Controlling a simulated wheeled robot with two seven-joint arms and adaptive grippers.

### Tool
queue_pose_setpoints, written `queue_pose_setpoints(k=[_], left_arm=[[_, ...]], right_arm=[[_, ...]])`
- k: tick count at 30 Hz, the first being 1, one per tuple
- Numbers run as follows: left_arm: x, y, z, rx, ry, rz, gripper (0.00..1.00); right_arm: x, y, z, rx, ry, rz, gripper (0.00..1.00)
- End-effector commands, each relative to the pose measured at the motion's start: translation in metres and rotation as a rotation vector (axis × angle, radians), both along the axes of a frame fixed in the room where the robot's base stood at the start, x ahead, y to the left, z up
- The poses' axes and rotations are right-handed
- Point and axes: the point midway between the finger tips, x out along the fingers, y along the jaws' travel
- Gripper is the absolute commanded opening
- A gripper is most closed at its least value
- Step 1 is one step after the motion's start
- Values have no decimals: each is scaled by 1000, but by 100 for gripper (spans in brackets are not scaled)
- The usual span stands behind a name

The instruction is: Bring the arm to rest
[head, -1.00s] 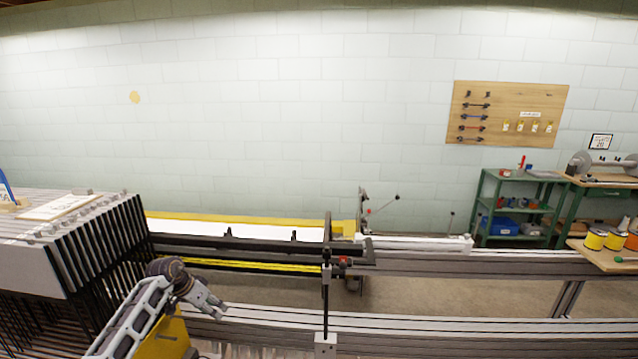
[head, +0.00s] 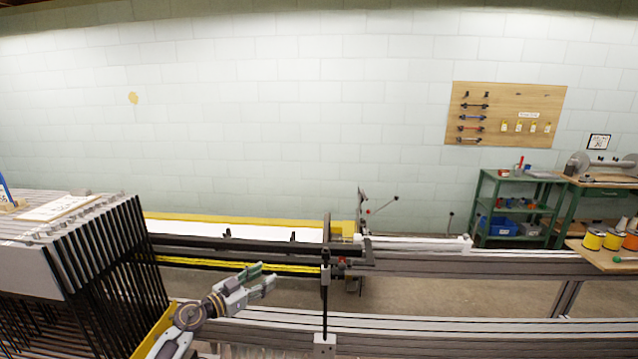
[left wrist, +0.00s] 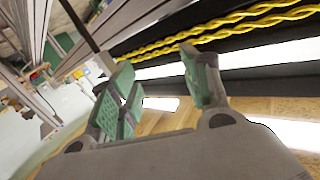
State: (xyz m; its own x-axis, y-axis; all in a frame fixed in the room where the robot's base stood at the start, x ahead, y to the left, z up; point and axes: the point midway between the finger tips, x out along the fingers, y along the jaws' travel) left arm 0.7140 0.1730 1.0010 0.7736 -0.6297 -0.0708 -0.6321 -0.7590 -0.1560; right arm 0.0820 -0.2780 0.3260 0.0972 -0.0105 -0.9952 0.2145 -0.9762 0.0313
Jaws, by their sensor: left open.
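My left arm comes up from the bottom of the head view. Its left gripper (head: 262,279) is in front of the loom's yellow strands (head: 215,263), with its fingers pointing right. In the left wrist view the gripper (left wrist: 160,92) shows green finger pads spread apart with nothing between them. The twisted yellow strands (left wrist: 225,28) run across the top of that view, beyond the fingers. I cannot tell the exact gap between the fingers and the strands. My right gripper is not in view.
A stack of dark frames (head: 110,255) stands close on the left. A black upright post (head: 325,295) rises right of my gripper. Metal rails (head: 450,325) run along the front. A green shelf (head: 515,205) and yellow and orange spools (head: 593,240) are far right.

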Motion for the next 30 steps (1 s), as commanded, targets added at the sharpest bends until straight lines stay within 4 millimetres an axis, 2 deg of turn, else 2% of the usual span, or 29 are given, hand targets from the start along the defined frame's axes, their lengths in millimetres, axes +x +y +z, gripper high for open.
queue_pose_setpoints(k=[7,15,23,30], left_arm=[[-13,5,30,-97,-147,138,47],[-29,30,48,-167,-226,341,47],[-50,61,45,-196,-211,557,47],[-75,90,24,-181,-121,744,47]], right_arm=[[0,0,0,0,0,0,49],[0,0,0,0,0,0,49],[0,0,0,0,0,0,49],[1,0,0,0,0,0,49]])
